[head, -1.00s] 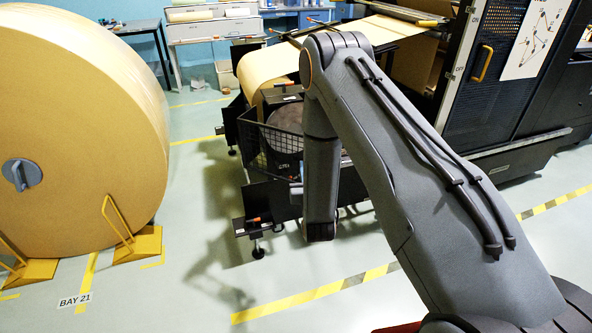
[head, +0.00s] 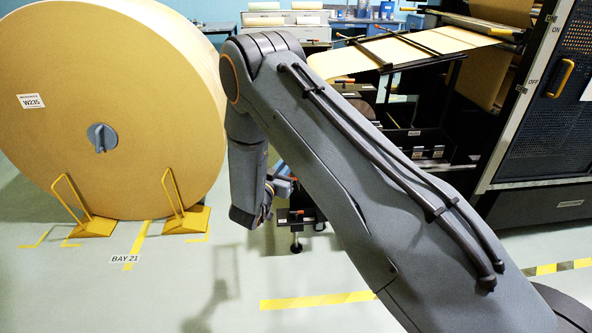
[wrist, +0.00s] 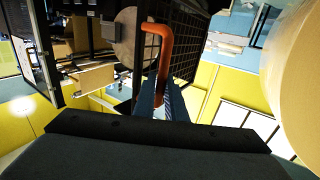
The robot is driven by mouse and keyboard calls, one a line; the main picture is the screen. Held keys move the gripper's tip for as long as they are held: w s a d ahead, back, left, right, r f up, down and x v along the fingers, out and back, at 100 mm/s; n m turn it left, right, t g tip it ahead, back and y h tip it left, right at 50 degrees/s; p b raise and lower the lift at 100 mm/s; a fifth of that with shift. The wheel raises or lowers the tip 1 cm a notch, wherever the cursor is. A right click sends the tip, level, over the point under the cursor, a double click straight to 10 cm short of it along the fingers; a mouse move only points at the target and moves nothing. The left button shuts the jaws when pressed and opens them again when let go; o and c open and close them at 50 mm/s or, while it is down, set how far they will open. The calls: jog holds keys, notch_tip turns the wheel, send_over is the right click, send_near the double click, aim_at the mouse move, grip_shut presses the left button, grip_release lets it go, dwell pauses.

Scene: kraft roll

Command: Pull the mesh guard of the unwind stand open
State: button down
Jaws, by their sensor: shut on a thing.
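The mesh guard (wrist: 187,45) is a dark wire panel in the wrist view, seen at a slant. Its orange handle (wrist: 165,45) stands out along its near edge. My gripper (wrist: 161,92) is shut on the lower end of the handle, with bluish fingers on either side of it. In the head view, my arm hides the guard and the handle, and my gripper (head: 282,180) shows only in part beside my arm's lower end. The unwind stand (head: 415,140) shows behind my arm, with brown web running to the right. I cannot tell how far the guard stands open.
A huge kraft roll (head: 60,130) stands at the left, held by yellow chocks (head: 187,219); it also fills the right edge of the wrist view (wrist: 295,70). A dark machine cabinet (head: 560,110) stands at the right. The floor in front is clear around the yellow tape (head: 318,301).

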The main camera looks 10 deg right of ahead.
jog(key=shift+w+a+b, duration=0.2)
jog(key=shift+w+a, duration=0.2)
jog(key=shift+a, duration=0.25)
jog(key=shift+w+a+b, duration=0.15)
jog(key=shift+w+a, duration=0.25)
jog(key=shift+a, duration=0.2)
jog(key=c, duration=1.8)
grip_release()
jog(key=shift+d, duration=0.15)
jog(key=shift+a, duration=0.2)
jog(key=b+v, duration=0.1)
jog(key=v, duration=0.6)
jog(key=shift+s+a, duration=0.15)
jog(key=shift+s, duration=0.15)
